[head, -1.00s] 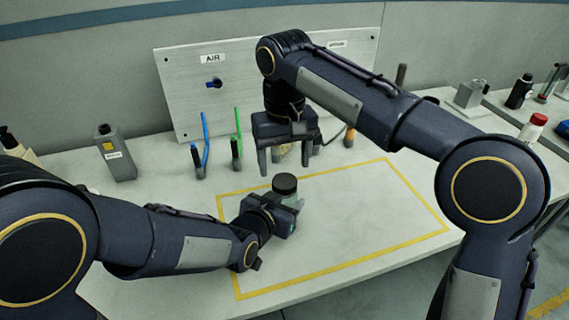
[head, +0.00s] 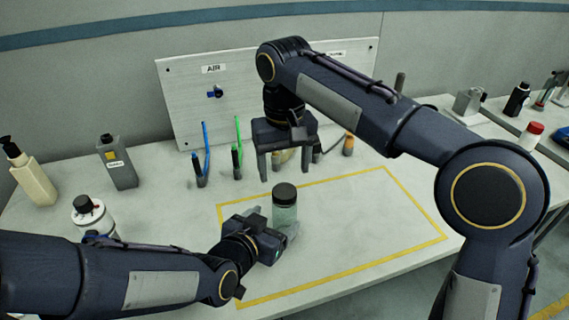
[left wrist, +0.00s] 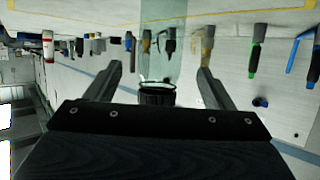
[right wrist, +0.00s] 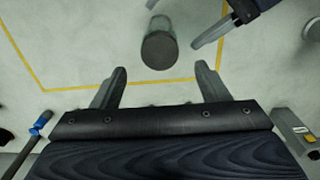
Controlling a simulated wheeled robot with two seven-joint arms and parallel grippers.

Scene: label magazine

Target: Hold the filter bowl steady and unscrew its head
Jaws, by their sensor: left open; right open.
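The filter bowl (head: 285,217) is a clear greenish cylinder standing upright inside the yellow outline. Its dark round head (head: 284,192) is on top. In the left wrist view, the bowl (left wrist: 163,40) appears upside down between the lines of my two fingers. My left gripper (head: 274,226) is open and low at the bowl, with a gap visible on either side; whether the bowl is fully between the fingertips is unclear. My right gripper (head: 288,166) is open, empty and points down, above and behind the bowl. In the right wrist view, the head (right wrist: 159,50) lies beyond its fingertips.
A grey board (head: 180,100) with an AIR label stands at the back. Blue (head: 202,170) and green (head: 237,160) handled tools stand before it. Bottles (head: 34,175) and a grey container (head: 118,163) are at left. The yellow-outlined area right of the bowl (head: 370,215) is clear.

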